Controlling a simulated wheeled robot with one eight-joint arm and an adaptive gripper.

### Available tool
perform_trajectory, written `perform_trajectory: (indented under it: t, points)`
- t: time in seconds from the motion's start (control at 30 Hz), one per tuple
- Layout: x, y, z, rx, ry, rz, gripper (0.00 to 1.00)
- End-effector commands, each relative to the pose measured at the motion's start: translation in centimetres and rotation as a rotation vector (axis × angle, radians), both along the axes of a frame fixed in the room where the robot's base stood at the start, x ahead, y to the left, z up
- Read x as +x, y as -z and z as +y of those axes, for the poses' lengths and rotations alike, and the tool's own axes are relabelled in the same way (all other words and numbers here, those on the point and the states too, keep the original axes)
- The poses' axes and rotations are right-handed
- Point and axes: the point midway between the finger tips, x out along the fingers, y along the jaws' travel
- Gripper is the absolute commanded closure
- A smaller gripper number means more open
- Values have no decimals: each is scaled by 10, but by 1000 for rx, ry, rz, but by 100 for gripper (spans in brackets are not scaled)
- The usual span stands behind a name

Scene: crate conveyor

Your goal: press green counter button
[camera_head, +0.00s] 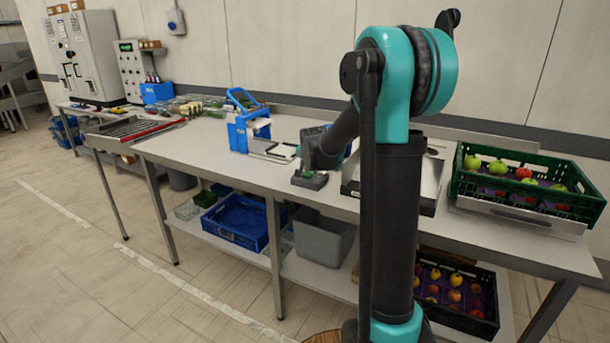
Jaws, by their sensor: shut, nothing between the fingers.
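My arm rises in the foreground and bends down to the left over the work table (205,140). My gripper (304,168) is at the low end of the dark arm link, small and partly hidden by it. It is shut and empty. Directly below it, a small dark grey box (311,182) sits on the table near the front edge, with a hint of green on its left side. I cannot make out a green button on top, and cannot tell whether the fingertips touch the box.
A blue device (240,132) stands left of the gripper. Bins sit on the lower shelf. Control cabinets (85,55) stand far left. The table's left-middle is mostly clear.

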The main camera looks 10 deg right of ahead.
Motion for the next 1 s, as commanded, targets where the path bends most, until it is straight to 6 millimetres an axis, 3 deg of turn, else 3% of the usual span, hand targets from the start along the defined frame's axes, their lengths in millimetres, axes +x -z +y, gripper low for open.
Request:
perform_trajectory:
  t: [1.0]
  points:
    - [0,9,0,0,0,0,100]
